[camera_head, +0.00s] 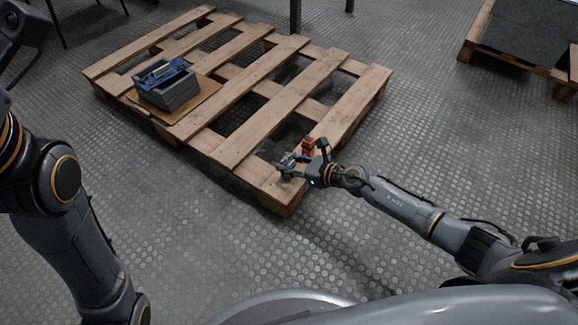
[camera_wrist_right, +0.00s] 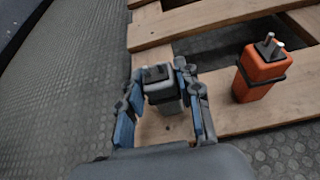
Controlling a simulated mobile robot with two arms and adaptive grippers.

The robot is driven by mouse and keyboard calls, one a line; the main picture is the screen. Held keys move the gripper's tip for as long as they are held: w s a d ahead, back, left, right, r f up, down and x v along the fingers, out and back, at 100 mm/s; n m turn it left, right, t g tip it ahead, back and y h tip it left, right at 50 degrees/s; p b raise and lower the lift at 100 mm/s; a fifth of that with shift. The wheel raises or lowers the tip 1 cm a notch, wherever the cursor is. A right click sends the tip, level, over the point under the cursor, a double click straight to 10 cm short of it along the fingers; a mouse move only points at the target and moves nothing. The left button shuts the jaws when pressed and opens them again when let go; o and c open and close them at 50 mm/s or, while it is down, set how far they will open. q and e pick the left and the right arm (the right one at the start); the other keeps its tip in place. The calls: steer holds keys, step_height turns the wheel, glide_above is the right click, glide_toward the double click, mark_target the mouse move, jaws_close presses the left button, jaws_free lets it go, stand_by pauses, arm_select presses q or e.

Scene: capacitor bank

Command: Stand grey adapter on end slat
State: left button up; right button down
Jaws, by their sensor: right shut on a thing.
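The grey adapter (camera_wrist_right: 162,88) is a small light-grey block with a dark top, between the fingers of my right gripper (camera_wrist_right: 163,100) in the right wrist view. The fingers are shut on its sides. In the head view my right gripper (camera_head: 288,164) is low over the near corner of the wooden pallet (camera_head: 225,148), at its end slat (camera_head: 335,118). I cannot tell whether the adapter's underside touches the wood. My left gripper is outside the frames; only my left arm shows at the left of the head view.
An orange block with two metal pins (camera_wrist_right: 262,72) stands on the slat right of the gripper; it also shows in the head view (camera_head: 308,146). A grey bin (camera_head: 168,90) with blue items sits on a cardboard sheet (camera_head: 205,88). Gaps separate the slats. Another pallet (camera_head: 515,62) lies far right.

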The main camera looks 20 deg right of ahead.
steer(key=shift+f, duration=0.2)
steer(key=c, duration=0.9)
jaws_free()
steer(key=shift+c, duration=0.2)
steer(key=shift+r, duration=0.1)
